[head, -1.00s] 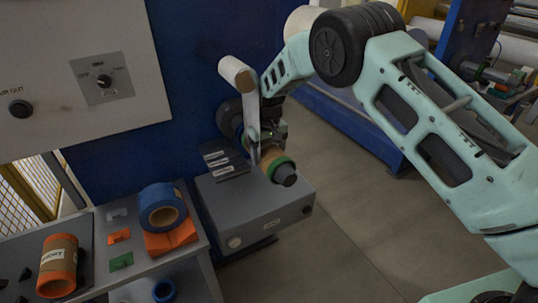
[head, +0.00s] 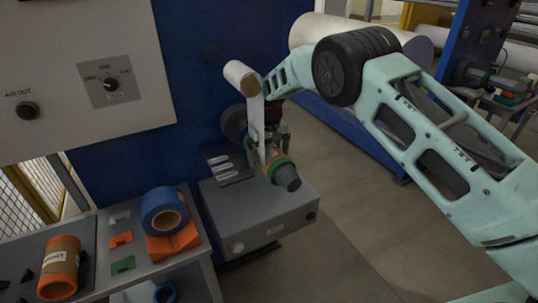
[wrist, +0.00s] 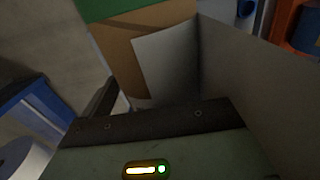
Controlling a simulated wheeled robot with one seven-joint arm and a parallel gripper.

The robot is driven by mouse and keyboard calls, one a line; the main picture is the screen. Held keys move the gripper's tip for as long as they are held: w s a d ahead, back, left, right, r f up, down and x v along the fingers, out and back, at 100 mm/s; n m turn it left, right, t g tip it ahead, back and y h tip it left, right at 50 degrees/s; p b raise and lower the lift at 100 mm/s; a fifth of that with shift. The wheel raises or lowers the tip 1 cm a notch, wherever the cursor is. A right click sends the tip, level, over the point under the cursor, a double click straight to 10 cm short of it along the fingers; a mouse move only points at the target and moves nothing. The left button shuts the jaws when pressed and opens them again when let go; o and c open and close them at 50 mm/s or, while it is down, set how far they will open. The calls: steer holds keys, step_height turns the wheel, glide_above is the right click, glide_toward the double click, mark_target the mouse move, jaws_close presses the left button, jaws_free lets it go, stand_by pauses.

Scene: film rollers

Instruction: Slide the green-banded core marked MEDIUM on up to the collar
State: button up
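The green-banded core (head: 280,168) is brown with a green band at its outer end. It sits around the shaft, whose dark tip (head: 289,181) sticks out past the band. My gripper (head: 268,146) is at the core from above, shut on it as far as I can see. The wrist view shows the brown core (wrist: 118,45) with its green band at the top and a pale label whose print I cannot read. A dark round part (head: 233,122), possibly the collar, is at the shaft's inner end. The core's inner edge is hidden by my gripper and the pale strip.
A pale strip (head: 256,112) hangs from a white roller (head: 240,75) right beside my gripper. A grey box (head: 262,215) stands below the shaft. A blue-banded core (head: 163,215) and an orange-banded core (head: 60,268) are on the bench at left.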

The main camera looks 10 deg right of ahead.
step_height(320, 180, up, 12)
steer(key=b, duration=0.4)
steer(key=shift+f, duration=0.15)
steer(key=s+d+r+m+t, duration=0.1)
steer(key=s+d+r+m, duration=0.1)
steer(key=s+d, duration=1.15)
steer(key=s+d+f+m+t, duration=0.1)
steer(key=s+d, duration=0.3)
steer(key=s, duration=0.6)
steer(key=s+d+f+m+t, duration=0.1)
steer(key=s+d+f, duration=0.15)
steer(key=s, duration=0.75)
steer(key=s+a+r+n+g, duration=0.1)
steer(key=s+a+n, duration=0.3)
steer(key=a, duration=0.6)
steer(key=shift+a+r+g+y, duration=0.25)
steer(key=shift+r+g+y, duration=0.05)
steer(key=shift+r+y, duration=0.15)
steer(key=s+a+n, duration=0.1)
steer(key=s+a, duration=0.1)
steer(key=s, duration=0.1)
steer(key=s+a+n+g, duration=0.1)
steer(key=s+a, duration=0.1)
steer(key=s+a+r+n, duration=0.1)
steer(key=s+a+n, duration=0.1)
steer(key=s+a, duration=0.1)
steer(key=shift+s+a, duration=0.1)
steer(key=shift+s, duration=0.2)
steer(key=shift+c, duration=0.3)
